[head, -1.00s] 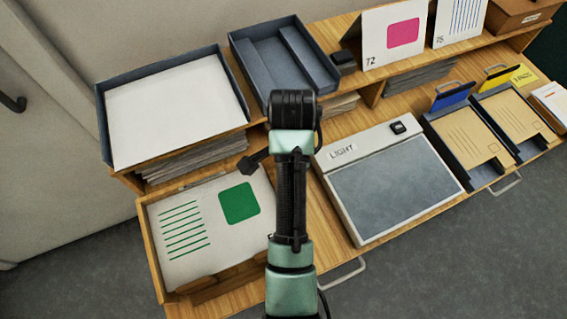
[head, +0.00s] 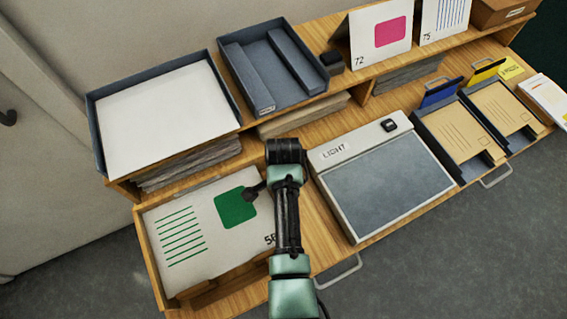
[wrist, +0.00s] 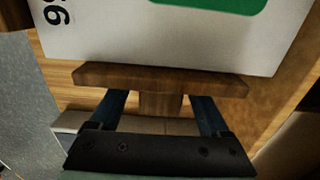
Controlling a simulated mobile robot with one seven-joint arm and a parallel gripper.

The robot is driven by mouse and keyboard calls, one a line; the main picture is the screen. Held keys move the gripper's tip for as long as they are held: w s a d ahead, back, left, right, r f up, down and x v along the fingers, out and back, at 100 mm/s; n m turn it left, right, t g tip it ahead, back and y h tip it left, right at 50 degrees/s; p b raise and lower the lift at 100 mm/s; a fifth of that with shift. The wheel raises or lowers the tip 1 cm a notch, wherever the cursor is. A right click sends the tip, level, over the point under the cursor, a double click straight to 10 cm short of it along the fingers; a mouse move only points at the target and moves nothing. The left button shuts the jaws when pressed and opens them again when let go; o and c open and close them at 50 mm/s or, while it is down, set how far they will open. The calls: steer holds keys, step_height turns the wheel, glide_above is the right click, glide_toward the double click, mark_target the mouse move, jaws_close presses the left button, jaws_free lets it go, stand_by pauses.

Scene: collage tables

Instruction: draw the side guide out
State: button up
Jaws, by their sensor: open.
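The side guide looks to be the brown wooden T-shaped piece (wrist: 160,80) in the wrist view, a long crossbar with a short stem toward me. It lies along the edge of the white card (wrist: 110,40) marked 56. My gripper (wrist: 158,98) is open, its two blue fingers on either side of the stem with gaps visible. The crossbar is just beyond the fingertips.
A light box (head: 390,180) stands right of my arm. A tray of white paper (head: 92,120) and a dark empty tray (head: 258,75) sit on the shelf behind. Tan envelopes (head: 455,135) in holders are farther right. A drawer handle (head: 340,272) sticks out in front.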

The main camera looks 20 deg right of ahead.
steer(key=shift+f, duration=0.2)
steer(key=shift+c, duration=0.2)
jaws_close()
stand_by(1.1)
